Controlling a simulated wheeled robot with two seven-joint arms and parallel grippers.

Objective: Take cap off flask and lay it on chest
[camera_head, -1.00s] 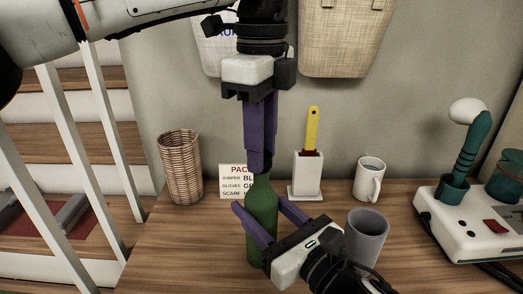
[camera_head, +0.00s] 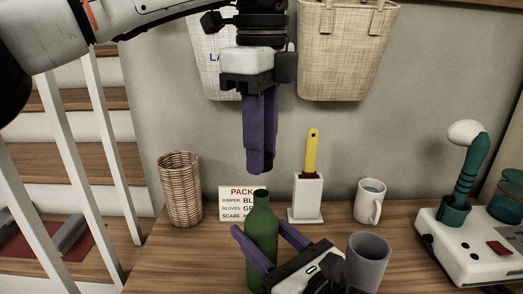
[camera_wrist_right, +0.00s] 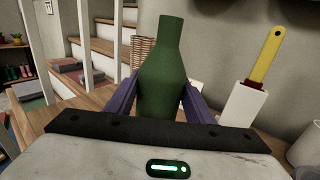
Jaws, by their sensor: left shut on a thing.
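The flask, a green bottle (camera_head: 262,222), stands upright on the wooden bench with its neck top bare; it also shows in the right wrist view (camera_wrist_right: 163,75). My right gripper (camera_head: 259,229) has one purple finger on each side of the flask's body and is shut on it; its fingers also show in the right wrist view (camera_wrist_right: 160,92). My left gripper (camera_head: 259,170) points down above the flask, apart from its neck. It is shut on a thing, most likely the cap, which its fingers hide. I cannot make out a chest in either view.
A grey cup (camera_head: 367,265) stands close right of my right gripper. Behind are a wicker basket (camera_head: 181,190), a packing card (camera_head: 238,193), a white holder with a yellow handle (camera_head: 307,198) and a white mug (camera_head: 369,203). A white device (camera_head: 470,245) stands right. Bags (camera_head: 344,55) hang behind.

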